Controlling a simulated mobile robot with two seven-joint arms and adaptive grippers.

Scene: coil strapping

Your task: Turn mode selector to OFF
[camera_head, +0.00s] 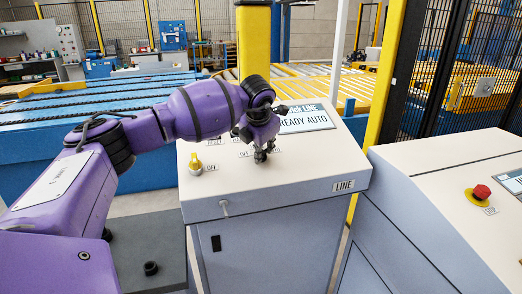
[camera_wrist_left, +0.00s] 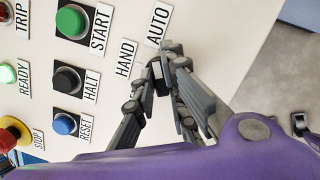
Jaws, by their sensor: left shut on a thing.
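The mode selector, a small dark knob (camera_wrist_left: 160,76), shows in the left wrist view beside the HAND and AUTO labels. My left gripper (camera_wrist_left: 159,72) is shut on it, with fingers on both sides; they hide much of the knob, and its exact pointing direction cannot be told. In the head view my left gripper (camera_head: 261,157) reaches down to the top of the pale console (camera_head: 300,172). The console's display (camera_head: 305,119) reads READY AUTO. My right gripper is not in view.
The wrist view shows a green START button (camera_wrist_left: 71,21), a black HALT button (camera_wrist_left: 66,80) and a blue RESET button (camera_wrist_left: 64,124). A red button (camera_head: 481,192) is on the right-hand console.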

